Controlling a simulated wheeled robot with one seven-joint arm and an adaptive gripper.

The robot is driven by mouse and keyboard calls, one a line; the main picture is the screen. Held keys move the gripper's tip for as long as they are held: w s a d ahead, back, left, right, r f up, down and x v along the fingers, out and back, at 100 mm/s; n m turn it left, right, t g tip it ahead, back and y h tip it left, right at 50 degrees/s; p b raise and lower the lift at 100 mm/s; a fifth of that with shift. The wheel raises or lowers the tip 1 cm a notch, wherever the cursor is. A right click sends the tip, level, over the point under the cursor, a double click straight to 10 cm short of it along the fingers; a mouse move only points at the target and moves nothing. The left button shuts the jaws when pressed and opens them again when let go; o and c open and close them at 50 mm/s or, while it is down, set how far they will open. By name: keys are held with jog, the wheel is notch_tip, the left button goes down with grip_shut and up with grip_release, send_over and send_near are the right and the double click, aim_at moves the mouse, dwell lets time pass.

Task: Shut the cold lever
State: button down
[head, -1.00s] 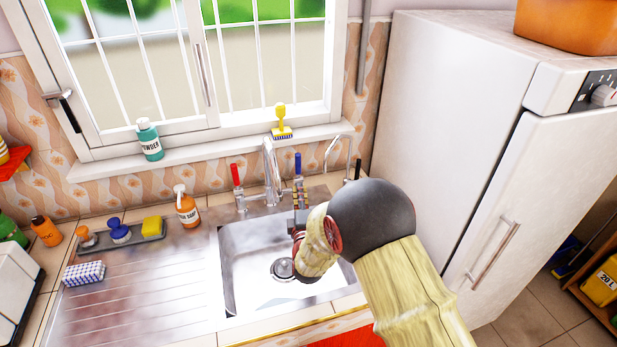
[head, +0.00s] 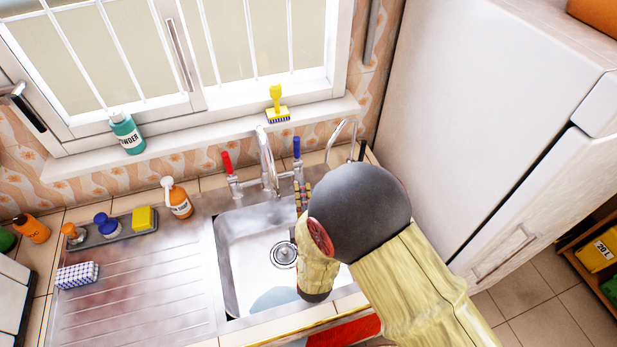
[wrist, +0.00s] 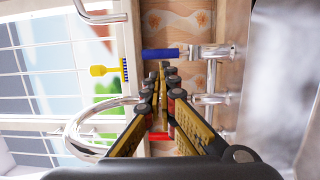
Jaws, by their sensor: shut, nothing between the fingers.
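The cold lever, blue-handled (head: 297,147), stands upright on the right side of the tap behind the sink; in the wrist view its blue handle (wrist: 161,55) lies across the picture just beyond my fingertips. My gripper (head: 302,188) is shut and empty, in front of and below the blue handle. In the wrist view my closed fingertips (wrist: 166,68) appear close to the lever's handle; I cannot tell whether they touch. The red lever (head: 227,162) stands upright on the tap's left. The curved chrome spout (head: 266,160) rises between them. My arm hides part of the sink.
The sink basin (head: 235,260) has a pale blue patch on its floor. A thinner second spout (head: 339,133) stands at the right, near the white fridge (head: 455,110). A soap spray bottle (head: 178,200) is left of the tap. A yellow brush (head: 277,105) is on the sill.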

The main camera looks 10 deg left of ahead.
aim_at(297, 149)
jog(key=b+x, duration=0.1)
jog(key=x, duration=1.1)
jog(key=shift+f, duration=0.1)
jog(key=shift+w, duration=0.1)
jog(key=shift+w+a+b, duration=0.15)
jog(key=shift+w+b, duration=0.35)
jog(key=shift+b, duration=0.05)
jog(key=shift+r, duration=0.3)
